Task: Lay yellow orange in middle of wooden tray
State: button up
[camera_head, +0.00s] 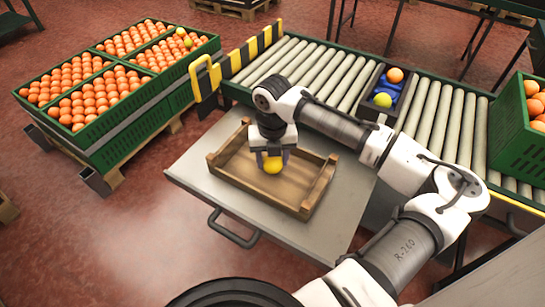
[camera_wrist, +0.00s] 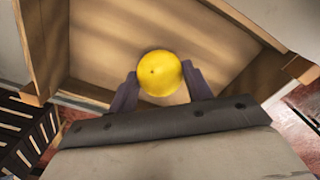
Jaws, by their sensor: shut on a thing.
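The yellow orange (camera_head: 272,165) is between the fingers of my gripper (camera_head: 272,158), over the middle of the wooden tray (camera_head: 319,189). In the wrist view the yellow orange (camera_wrist: 160,73) sits between the two dark fingertips of my gripper (camera_wrist: 160,88), which is shut on it. The tray's floor (camera_wrist: 100,50) and side walls show around it and hold nothing else that I can see. I cannot tell whether the orange touches the tray floor.
The tray stands on a grey table (camera_head: 200,168). Behind is a roller conveyor (camera_head: 310,65) with a blue-lined section holding an orange (camera_head: 394,75) and a yellow-green fruit (camera_head: 383,100). Green crates of oranges (camera_head: 110,130) stand at left; another crate (camera_head: 510,140) is at right.

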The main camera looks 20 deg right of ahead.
jog(key=shift+f, duration=0.55)
jog(key=o, duration=1.5)
jog(key=shift+c, duration=0.2)
jog(key=shift+r+p, duration=3.4)
jog(key=shift+r, duration=0.65)
